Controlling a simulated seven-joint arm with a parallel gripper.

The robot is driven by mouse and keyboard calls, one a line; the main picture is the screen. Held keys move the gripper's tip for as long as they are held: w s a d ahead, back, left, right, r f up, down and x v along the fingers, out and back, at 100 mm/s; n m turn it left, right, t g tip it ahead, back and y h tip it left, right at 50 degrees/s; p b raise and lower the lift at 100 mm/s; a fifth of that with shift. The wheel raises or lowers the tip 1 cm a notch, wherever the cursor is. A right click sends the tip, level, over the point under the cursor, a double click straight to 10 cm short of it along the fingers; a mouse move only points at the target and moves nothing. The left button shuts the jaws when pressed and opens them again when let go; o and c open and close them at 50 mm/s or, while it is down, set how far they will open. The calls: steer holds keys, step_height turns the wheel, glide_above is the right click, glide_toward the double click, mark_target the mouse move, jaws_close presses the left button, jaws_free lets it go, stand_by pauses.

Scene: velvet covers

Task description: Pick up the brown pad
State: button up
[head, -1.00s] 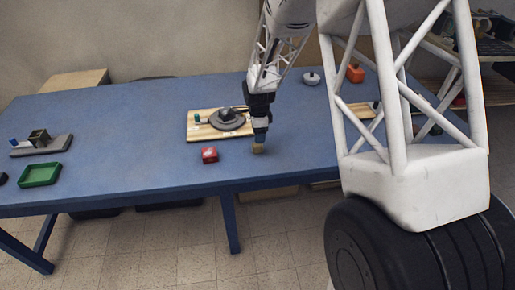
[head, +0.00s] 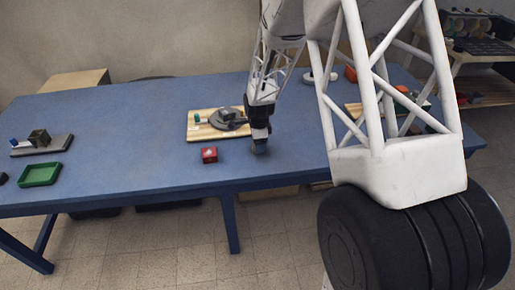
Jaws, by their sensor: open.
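The brown pad (head: 258,150) is a small tan-brown piece on the blue table (head: 130,115), near the front edge and right of a red cube. Only a little of it shows, below my gripper. My gripper (head: 260,141) points down right over the pad, with its fingertips at or just above it. The gripper is open. It is too small in the picture to tell whether the fingers stand around the pad or touch it.
Behind is a wooden board (head: 200,133) with a dark round fixture (head: 228,118). A green tray (head: 40,174) and a grey base with a block (head: 40,142) are far left. Table between is clear.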

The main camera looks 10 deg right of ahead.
steer(key=shift+f, duration=1.3)
steer(key=c, duration=1.1)
steer(key=shift+o, duration=0.2)
steer(key=shift+r, duration=0.15)
steer(key=shift+r, duration=0.75)
step_height(320, 180, up, 2)
steer(key=shift+r, duration=0.1)
steer(key=s+d+r, duration=0.1)
steer(key=s, duration=1.5)
